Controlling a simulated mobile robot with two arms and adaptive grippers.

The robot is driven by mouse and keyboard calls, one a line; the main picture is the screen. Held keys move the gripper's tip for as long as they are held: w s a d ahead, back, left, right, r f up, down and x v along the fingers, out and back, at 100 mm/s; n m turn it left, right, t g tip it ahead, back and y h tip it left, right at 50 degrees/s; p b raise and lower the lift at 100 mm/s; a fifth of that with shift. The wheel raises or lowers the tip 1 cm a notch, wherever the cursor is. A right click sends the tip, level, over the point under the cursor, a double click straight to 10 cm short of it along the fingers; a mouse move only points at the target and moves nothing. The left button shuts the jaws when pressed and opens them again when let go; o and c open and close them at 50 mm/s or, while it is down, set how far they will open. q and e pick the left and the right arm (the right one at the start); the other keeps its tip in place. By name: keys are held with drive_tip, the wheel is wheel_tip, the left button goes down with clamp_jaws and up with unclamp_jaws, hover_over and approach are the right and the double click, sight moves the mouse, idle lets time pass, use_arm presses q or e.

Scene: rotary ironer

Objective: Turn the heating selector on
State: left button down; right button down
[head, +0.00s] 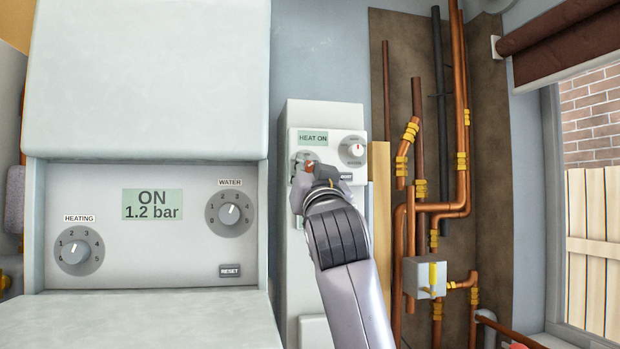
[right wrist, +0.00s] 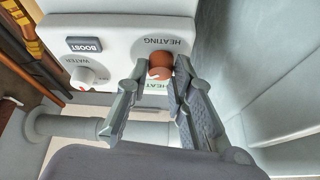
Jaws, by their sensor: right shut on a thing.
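The heating selector (right wrist: 160,66) is a small reddish-brown knob on a pale round dial labelled HEATING, on a white control panel (head: 330,137). My right gripper (right wrist: 160,76) is shut on it, one finger on each side. In the head view my right gripper (head: 314,177) hides most of the dial, and only a bit of the red knob (head: 309,166) shows. The green display (head: 313,138) above the knob reads HEAT ON. The knob's pointer position is hidden by the fingers. My left gripper is not in view.
The panel also has a WATER dial (head: 353,149) and a BOOST button (right wrist: 85,44) close to my gripper. A boiler (head: 100,198) with its own HEATING and WATER dials stands at left. Copper pipes (head: 462,130) and a window are at right.

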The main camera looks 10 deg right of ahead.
drive_tip(key=shift+m+h, duration=0.4)
drive_tip(key=shift+m, duration=0.4)
drive_tip(key=c, duration=1.4)
unclamp_jaws()
drive_tip(key=v, duration=1.2)
drive_tip(key=shift+r, duration=0.1)
